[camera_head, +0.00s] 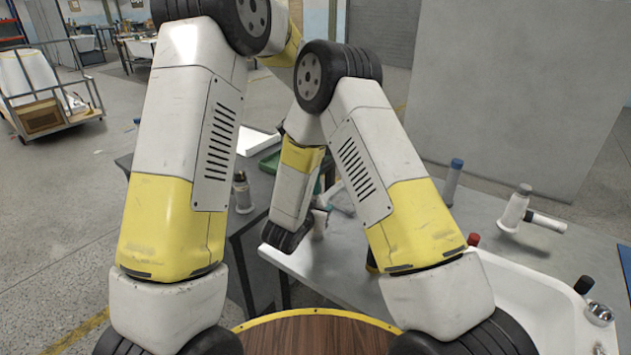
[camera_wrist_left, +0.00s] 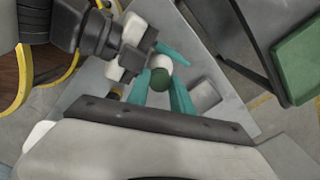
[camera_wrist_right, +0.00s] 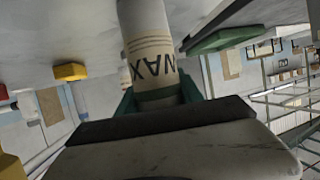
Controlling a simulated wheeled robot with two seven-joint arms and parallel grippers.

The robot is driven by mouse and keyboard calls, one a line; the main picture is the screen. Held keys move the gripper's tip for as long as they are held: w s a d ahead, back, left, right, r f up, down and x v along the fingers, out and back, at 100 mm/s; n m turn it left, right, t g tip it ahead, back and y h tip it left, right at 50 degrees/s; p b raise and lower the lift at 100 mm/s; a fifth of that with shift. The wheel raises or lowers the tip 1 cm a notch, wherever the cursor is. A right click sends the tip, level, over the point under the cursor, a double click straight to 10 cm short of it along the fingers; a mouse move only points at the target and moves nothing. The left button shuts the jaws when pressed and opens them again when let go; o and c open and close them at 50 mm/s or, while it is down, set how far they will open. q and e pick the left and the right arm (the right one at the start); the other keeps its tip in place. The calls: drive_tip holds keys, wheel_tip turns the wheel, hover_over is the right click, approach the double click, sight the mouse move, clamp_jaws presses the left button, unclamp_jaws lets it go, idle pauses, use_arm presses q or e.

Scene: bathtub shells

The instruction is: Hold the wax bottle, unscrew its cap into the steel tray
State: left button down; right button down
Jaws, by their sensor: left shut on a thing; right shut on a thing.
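The wax bottle (camera_wrist_right: 150,45) is pale with brown bands and the letters WAX, upside down in the right wrist view. My right gripper (camera_wrist_right: 160,98) is shut on it, its teal fingers at either side. A small grey square (camera_wrist_left: 204,97) beside the fingers looks like the steel tray. In the head view my arms hide most of this, and only part of the bottle (camera_head: 320,222) shows.
A white tub (camera_head: 530,305) stands at the right. A blue-capped bottle (camera_head: 453,182) and a white-and-grey tool (camera_head: 515,208) stand on the grey bench (camera_head: 400,215). A green tray (camera_wrist_left: 302,60) lies on a darker table. A brown round top (camera_head: 315,335) is in front.

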use_arm(q)
drive_tip(key=n, duration=1.1)
drive_tip(key=c, duration=1.1)
unclamp_jaws()
